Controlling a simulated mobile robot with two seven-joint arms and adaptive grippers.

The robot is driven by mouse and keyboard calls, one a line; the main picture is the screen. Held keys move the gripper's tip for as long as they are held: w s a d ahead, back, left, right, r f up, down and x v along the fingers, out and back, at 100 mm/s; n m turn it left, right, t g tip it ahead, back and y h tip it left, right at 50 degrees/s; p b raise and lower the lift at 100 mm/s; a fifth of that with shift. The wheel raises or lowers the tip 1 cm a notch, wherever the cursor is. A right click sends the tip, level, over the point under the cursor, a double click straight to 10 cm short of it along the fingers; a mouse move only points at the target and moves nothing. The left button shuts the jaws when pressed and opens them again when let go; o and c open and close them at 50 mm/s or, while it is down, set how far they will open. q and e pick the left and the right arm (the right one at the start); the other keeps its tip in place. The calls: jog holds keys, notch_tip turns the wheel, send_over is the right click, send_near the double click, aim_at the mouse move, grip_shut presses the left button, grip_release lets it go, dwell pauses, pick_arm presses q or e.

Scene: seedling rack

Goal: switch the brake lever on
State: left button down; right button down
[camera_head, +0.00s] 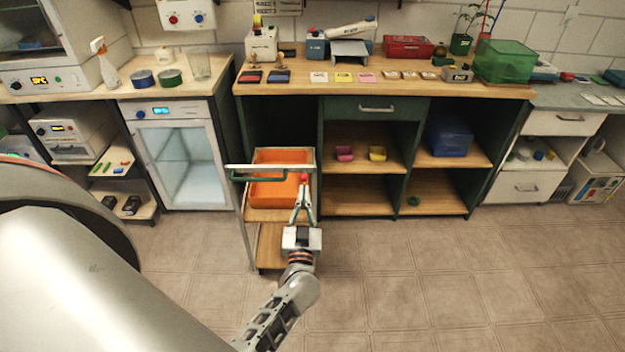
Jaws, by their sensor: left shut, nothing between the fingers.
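A small trolley (248,213) stands in front of the workbench, with a green push handle (258,178) along its front left. A small red knob (304,177), which looks like the end of the brake lever, shows at the trolley's front right corner. My left gripper (303,190) is shut and empty, its fingers pointing at the knob from the near side. The fingertips appear at or just below the knob; I cannot tell whether they touch it. The rest of the lever is hidden or too small to make out. My right gripper is not in view.
An orange tray (277,191) sits in the trolley's upper level. The workbench (380,86) with several items stands behind, and a glass-door fridge (180,165) is to the left. The tiled floor (450,285) to the right is clear.

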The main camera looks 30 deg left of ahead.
pick_arm(q)
notch_tip(320, 180, up, 2)
jog(key=b, duration=0.3)
send_over(304, 177)
jog(key=f+b, duration=0.2)
jog(key=s+f+b, duration=0.1)
jog(key=shift+d+f, duration=0.2)
jog(key=shift+d, duration=0.15)
jog(key=shift+f+b, duration=0.2)
jog(key=shift+b, duration=0.15)
